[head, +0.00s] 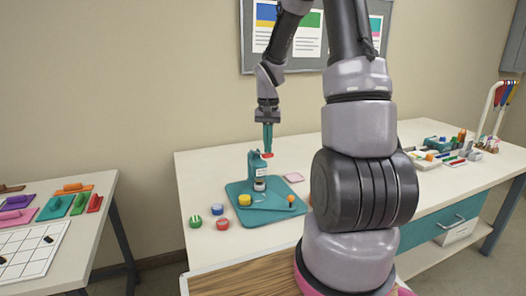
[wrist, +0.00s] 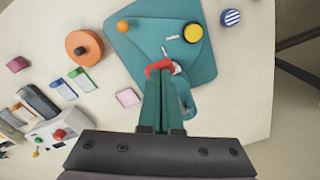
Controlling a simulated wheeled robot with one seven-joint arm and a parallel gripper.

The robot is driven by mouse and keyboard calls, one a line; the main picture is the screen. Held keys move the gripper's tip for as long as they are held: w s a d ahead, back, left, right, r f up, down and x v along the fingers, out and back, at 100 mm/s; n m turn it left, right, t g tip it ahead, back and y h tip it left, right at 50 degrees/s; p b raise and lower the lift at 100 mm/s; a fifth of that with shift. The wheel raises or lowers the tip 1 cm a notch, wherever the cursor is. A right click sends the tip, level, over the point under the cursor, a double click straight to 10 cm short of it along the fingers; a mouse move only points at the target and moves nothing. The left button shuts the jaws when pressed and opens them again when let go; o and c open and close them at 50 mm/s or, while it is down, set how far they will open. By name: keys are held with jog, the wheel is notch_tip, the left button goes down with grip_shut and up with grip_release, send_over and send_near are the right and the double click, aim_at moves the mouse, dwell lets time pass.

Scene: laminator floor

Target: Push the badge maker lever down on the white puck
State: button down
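The teal badge maker (head: 254,165) stands upright on a teal base plate (head: 240,189). Its red lever grip (head: 267,155) is raised at the top and also shows in the wrist view (wrist: 158,67). My gripper (head: 268,150) points straight down, its teal fingers together, with the tips right at the red grip. In the wrist view the tips (wrist: 160,74) meet or overlap the grip; I cannot tell whether they touch it. A small whitish puck (head: 260,186) sits low under the press head. A yellow puck (head: 244,200) is on the plate's swing arm, with an orange knob (head: 291,199) at its right end.
Green (head: 195,221), red (head: 222,223) and blue (head: 216,209) striped pucks lie left of the plate. A pink pad (head: 294,177) lies to the right. Small items crowd the table's right end. A side table (head: 60,240) holds coloured blocks. The table behind the press is clear.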

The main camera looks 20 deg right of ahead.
notch_tip(320, 180, down, 7)
jog(key=shift+r, duration=0.15)
dwell(1.0)
jog(key=shift+r, duration=5.45)
jog(key=shift+r, duration=0.1)
